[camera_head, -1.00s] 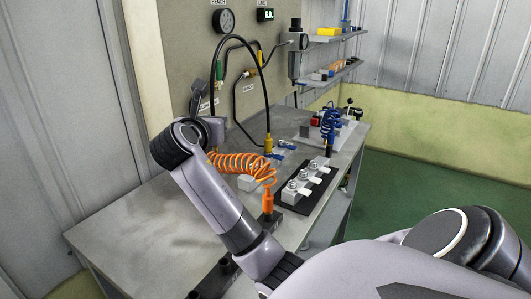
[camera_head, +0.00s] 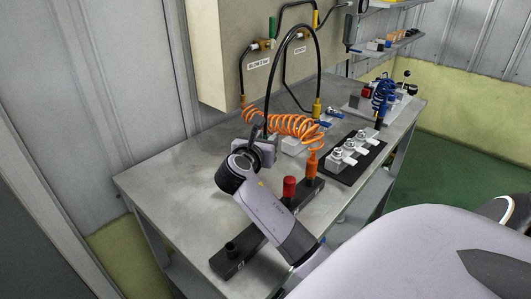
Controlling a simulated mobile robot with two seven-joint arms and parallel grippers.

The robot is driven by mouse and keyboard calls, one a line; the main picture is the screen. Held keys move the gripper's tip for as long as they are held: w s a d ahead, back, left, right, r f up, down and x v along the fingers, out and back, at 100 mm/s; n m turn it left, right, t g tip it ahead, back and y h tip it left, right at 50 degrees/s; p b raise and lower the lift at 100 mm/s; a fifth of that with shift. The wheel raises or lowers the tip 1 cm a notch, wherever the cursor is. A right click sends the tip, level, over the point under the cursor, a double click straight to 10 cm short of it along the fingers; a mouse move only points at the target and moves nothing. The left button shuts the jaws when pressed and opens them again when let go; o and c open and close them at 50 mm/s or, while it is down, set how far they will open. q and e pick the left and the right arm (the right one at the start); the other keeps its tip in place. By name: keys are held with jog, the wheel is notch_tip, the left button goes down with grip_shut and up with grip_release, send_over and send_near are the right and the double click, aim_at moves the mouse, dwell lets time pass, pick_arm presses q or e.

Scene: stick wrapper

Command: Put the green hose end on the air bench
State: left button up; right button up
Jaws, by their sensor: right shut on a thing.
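My right gripper (camera_head: 260,152) is above the grey bench (camera_head: 165,190), left of the orange coil. It is shut on the end of a black hose (camera_head: 318,60), which arches up and over to a yellow fitting (camera_head: 317,108) on the bench. The held end is mostly hidden by my gripper and wrist, so no green shows on it. A black rail (camera_head: 275,218) lies on the bench, partly behind my right arm. It carries a red-topped post (camera_head: 289,186), the orange end (camera_head: 312,165) of the coil, and a black post (camera_head: 232,250). My left gripper is not in view.
The orange coiled hose (camera_head: 295,127) hangs close to the right of my gripper. A black plate (camera_head: 355,158) with metal fittings lies right. The bench's left part is clear.

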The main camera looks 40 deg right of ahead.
jog(key=shift+f, duration=1.9)
jog(key=shift+f, duration=0.15)
jog(key=o, duration=1.1)
jog(key=shift+c, duration=0.2)
jog(key=shift+s+a+r, duration=0.1)
jog(key=shift+a+r, duration=0.1)
jog(key=shift+a, duration=0.05)
jog(key=v, duration=1.1)
jog(key=shift+a, duration=0.2)
jog(key=shift+s+a, duration=0.1)
jog(key=shift+s, duration=0.1)
